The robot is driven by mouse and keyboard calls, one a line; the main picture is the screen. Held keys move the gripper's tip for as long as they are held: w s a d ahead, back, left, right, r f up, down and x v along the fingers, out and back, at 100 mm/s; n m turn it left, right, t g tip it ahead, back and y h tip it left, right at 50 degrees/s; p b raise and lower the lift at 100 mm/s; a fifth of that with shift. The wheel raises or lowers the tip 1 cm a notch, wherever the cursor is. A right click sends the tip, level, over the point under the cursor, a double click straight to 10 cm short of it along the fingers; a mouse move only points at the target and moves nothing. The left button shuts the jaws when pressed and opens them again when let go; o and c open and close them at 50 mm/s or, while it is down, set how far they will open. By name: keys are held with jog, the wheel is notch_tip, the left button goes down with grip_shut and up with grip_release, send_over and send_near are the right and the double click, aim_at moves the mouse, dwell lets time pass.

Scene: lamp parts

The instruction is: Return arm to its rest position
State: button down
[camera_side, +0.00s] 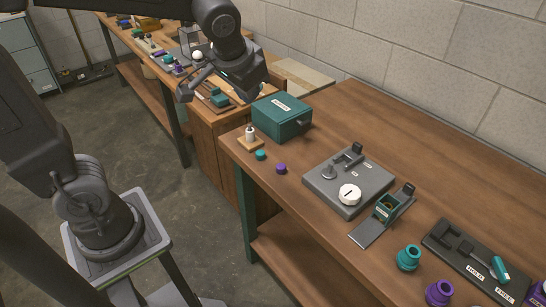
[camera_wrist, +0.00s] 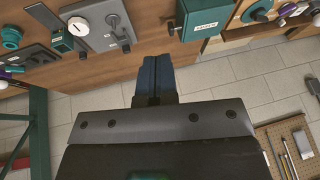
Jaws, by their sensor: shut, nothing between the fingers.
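My gripper (camera_side: 188,91) is raised in the air near the left end of the wooden workbench (camera_side: 345,110) in the side view. In the wrist view its two blue fingers (camera_wrist: 155,62) are together with nothing between them. The teal box (camera_side: 283,117) stands on the bench to the right of my gripper in the side view; it also shows in the wrist view (camera_wrist: 203,20). No lamp part touches my gripper.
A grey fixture (camera_side: 335,192) with a white dial (camera_side: 349,194), a teal ring (camera_side: 409,257), a purple ring (camera_side: 439,292) and a dark tool tray (camera_side: 455,262) lie on the bench. A second cluttered bench stands behind. Open concrete floor (camera_side: 110,130) lies left of the bench.

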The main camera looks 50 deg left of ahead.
jog(key=s+d+t+h, duration=0.1)
jog(key=s+h, duration=0.1)
jog(key=s, duration=1)
jog(key=shift+s+f+m, duration=0.4)
